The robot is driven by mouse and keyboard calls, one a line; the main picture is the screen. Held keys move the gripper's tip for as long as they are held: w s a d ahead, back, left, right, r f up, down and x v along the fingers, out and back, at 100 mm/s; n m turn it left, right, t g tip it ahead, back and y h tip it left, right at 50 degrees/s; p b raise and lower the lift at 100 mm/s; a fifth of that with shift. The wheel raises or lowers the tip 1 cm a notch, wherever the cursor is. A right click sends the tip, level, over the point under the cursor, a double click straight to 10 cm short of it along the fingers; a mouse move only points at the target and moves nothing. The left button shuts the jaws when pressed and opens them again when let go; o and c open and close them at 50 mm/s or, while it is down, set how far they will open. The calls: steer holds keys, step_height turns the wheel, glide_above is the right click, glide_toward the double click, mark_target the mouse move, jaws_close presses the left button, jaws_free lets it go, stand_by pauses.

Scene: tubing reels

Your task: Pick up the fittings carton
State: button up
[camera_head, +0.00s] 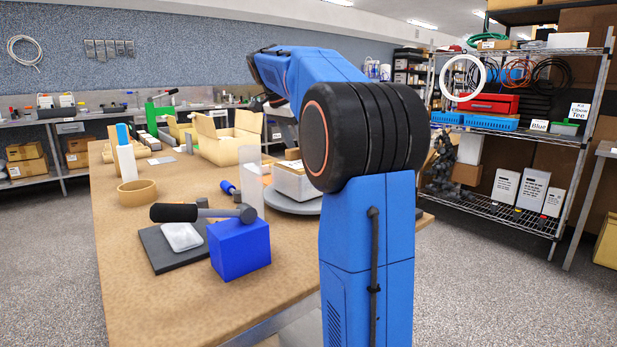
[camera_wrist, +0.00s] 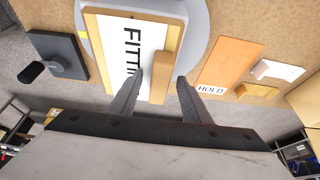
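The fittings carton (camera_wrist: 112,58) shows in the wrist view, with a white top label reading "FITTI" before it is cut off. A narrow tan raised piece (camera_wrist: 160,65) lies across its top. My gripper (camera_wrist: 160,78) is open, its two fingers apart on either side of this tan piece. I cannot tell whether they touch the carton. The carton rests on a grey round disc (camera_wrist: 201,30). In the head view, a pale box on the grey disc (camera_head: 293,206) is partly hidden by my arm, and my gripper is hidden.
An orange HOLD card (camera_wrist: 230,66) lies to the right in the wrist view. In the head view, a blue block (camera_head: 240,252), a dark mat (camera_head: 165,252) with a white packet, and a tan ring (camera_head: 137,192) occupy the table. An open carton (camera_head: 228,143) stands farther back.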

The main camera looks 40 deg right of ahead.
jaws_close()
stand_by(1.3)
